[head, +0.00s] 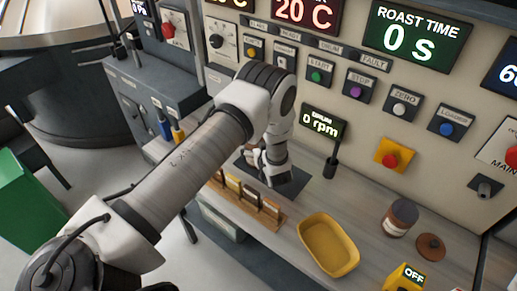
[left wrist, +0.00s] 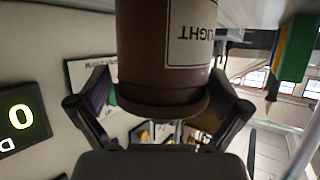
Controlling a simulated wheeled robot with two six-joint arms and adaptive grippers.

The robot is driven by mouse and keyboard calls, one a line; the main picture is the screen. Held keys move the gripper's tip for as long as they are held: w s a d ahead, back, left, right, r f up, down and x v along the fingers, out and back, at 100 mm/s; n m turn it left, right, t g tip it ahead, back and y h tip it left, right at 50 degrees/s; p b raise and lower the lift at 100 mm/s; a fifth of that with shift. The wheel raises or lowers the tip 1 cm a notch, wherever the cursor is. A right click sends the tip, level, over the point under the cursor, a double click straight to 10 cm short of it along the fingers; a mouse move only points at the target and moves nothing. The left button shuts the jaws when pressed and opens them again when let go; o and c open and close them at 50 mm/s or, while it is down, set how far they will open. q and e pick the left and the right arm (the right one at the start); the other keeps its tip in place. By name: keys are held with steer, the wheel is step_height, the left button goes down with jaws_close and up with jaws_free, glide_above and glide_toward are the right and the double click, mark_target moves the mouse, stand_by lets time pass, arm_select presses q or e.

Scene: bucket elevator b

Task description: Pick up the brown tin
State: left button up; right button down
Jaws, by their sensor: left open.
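The brown tin (left wrist: 150,75) fills the upper middle of the left wrist view. It has a white label reading "LIGHT", seen upside down. My left gripper (left wrist: 162,82) is open, with one finger on each side of the tin; whether either finger touches it I cannot tell. In the head view my left gripper (head: 257,158) is low over the dark mat at the back of the counter, mostly behind my wrist. The tin cannot be made out there. My right gripper is not in view.
A wooden rack (head: 246,202) stands in front of my left gripper. A yellow tray (head: 328,245), a dark brown jar (head: 399,218) and a round brown lid (head: 430,247) lie to the right. A black post (head: 331,166) stands right of the gripper, near the control panel (head: 365,125).

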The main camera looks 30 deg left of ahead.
arm_select(q)
steer(key=shift+w+a+f, duration=0.15)
steer(key=shift+w+f, duration=0.05)
steer(key=shift+w, duration=0.05)
steer(key=shift+s+r, duration=0.1)
steer(key=shift+s, duration=0.1)
steer(key=shift+c, duration=0.4)
steer(key=shift+s, duration=0.1)
steer(key=c, duration=0.8)
steer(key=shift+r, duration=0.2)
